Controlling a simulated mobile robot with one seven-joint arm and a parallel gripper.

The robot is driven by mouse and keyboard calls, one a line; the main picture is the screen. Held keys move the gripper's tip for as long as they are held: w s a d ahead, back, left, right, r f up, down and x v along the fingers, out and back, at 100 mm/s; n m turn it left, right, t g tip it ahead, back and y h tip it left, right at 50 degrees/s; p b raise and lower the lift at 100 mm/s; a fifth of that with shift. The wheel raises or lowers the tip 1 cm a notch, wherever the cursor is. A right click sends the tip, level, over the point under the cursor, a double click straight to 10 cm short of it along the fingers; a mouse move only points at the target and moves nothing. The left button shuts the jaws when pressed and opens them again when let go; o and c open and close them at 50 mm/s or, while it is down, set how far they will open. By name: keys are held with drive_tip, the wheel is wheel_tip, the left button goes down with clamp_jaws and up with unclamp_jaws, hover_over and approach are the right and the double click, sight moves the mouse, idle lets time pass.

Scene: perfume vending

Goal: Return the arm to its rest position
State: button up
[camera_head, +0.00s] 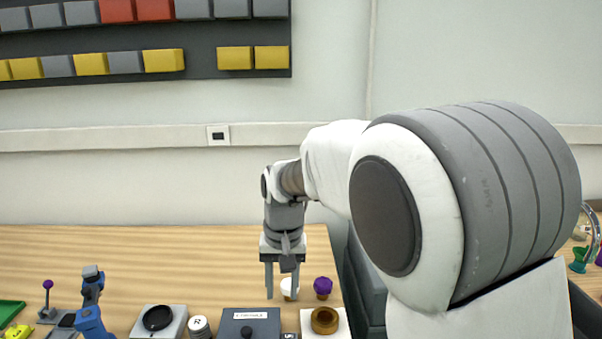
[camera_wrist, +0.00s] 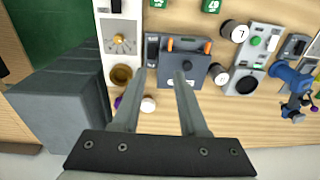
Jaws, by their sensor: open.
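My gripper (camera_head: 283,280) hangs from my arm above the right end of the wooden table (camera_head: 200,245) in the head view, its two fingers pointing down. A white-topped item (camera_head: 289,288) and a purple-topped item (camera_head: 323,287) stand near the fingers in the head view. In the wrist view the white one (camera_wrist: 148,104) shows beside the left finger. I cannot tell the exact height of the fingertips above the table.
A dark grey box (camera_head: 250,325) with a label, a brass-coloured cup (camera_head: 324,320) and a panel with a black disc (camera_head: 158,318) stand along the table. A blue device (camera_head: 90,315) is to the left. A grey block (camera_wrist: 60,105) stands off the table's end. A wall rack (camera_head: 200,65) hangs behind.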

drive_tip(key=s+d+r+t, duration=0.2)
drive_tip(key=s+d+r, duration=0.65)
drive_tip(key=d, duration=0.25)
drive_tip(key=s+d+t, duration=0.3)
drive_tip(key=s+d, duration=0.4)
drive_tip(key=s, duration=0.5)
drive_tip(key=shift+d+m+h, duration=0.2)
drive_tip(key=shift+m+h, duration=0.1)
